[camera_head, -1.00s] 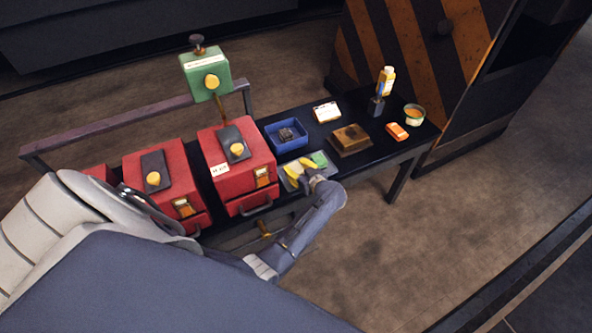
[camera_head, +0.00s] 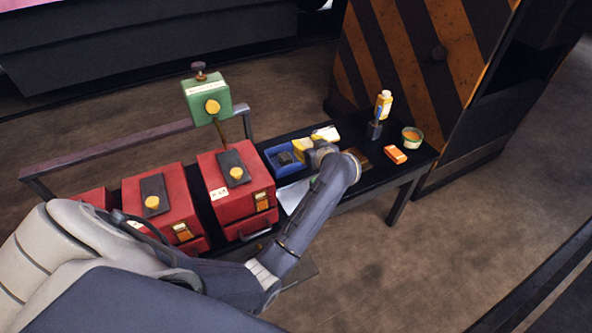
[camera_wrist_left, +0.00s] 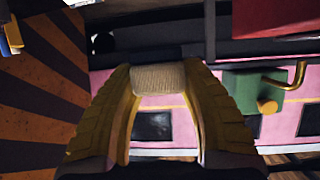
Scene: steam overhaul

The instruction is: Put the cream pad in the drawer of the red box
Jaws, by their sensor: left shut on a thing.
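My left gripper (camera_head: 303,148) is over the table beside the blue bin. In the left wrist view its yellow fingers (camera_wrist_left: 160,85) are shut on the cream pad (camera_wrist_left: 158,78), a small ribbed beige block at the fingertips. I cannot tell how far the drawer is open. A second red box (camera_head: 180,206) stands to its left. My right gripper is not in view.
The blue bin (camera_head: 272,160) holds a dark item. A grey tray (camera_head: 290,197) lies partly behind my arm. A white item (camera_head: 326,132), bottle (camera_head: 385,100), orange block (camera_head: 395,155) and tub (camera_head: 412,137) stand right. A green box (camera_head: 205,93) stands above the red box.

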